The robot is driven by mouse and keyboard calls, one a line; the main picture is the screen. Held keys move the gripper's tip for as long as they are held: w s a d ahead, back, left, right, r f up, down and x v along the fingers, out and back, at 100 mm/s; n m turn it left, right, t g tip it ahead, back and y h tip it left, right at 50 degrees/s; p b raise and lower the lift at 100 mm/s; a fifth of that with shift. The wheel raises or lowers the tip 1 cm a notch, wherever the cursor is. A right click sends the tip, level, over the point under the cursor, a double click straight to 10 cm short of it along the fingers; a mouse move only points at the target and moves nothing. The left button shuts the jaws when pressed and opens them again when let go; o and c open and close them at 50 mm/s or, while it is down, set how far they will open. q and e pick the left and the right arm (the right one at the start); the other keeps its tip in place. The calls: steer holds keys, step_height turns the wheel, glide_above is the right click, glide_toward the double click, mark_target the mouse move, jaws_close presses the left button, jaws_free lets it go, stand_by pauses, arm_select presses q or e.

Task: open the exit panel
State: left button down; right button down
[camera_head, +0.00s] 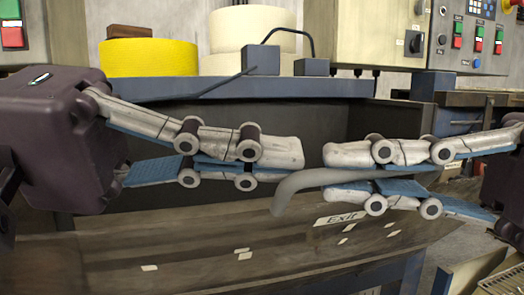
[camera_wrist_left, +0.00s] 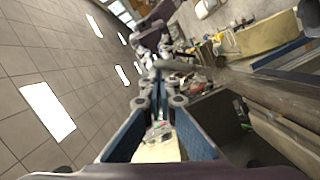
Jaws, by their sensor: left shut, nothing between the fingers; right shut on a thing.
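The exit panel (camera_head: 190,250) is a worn grey-brown plate with an "Exit" label (camera_head: 340,219) and small pale marks, low in the head view. It looks tilted, with a dark opening behind its upper edge. A grey curved handle (camera_head: 296,184) rises from it. My right gripper (camera_head: 335,172) is shut on the handle, which passes between its fingers. My left gripper (camera_head: 290,163) is shut and empty, just left of the right fingertips and above the handle's bend. The left gripper's fingers (camera_wrist_left: 156,82) also show in the left wrist view.
A yellow tape roll (camera_head: 148,58) and pale rolls (camera_head: 252,30) stand on a blue-edged shelf behind the grippers. A control box with buttons (camera_head: 458,35) is at the upper right. The two grippers' tips are close together, with little room between them.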

arm_select(q)
steer(key=shift+s+d+f+m, duration=0.2)
steer(key=shift+s+f, duration=0.2)
steer(key=shift+s, duration=0.15)
steer(key=shift+s+d+f+m, duration=0.2)
steer(key=shift+s+f, duration=0.15)
steer(key=shift+s, duration=0.2)
arm_select(e)
steer(key=shift+d, duration=0.15)
arm_select(q)
steer(key=shift+f, duration=0.1)
arm_select(e)
steer(key=shift+w+r, duration=0.1)
steer(key=shift+w, duration=0.1)
arm_select(q)
steer(key=shift+w+a, duration=0.1)
steer(key=shift+a, duration=0.05)
arm_select(e)
steer(key=c, duration=2.2)
jaws_free()
steer(key=shift+o, duration=0.8)
arm_select(q)
steer(key=shift+w, duration=0.1)
steer(key=shift+w, duration=0.1)
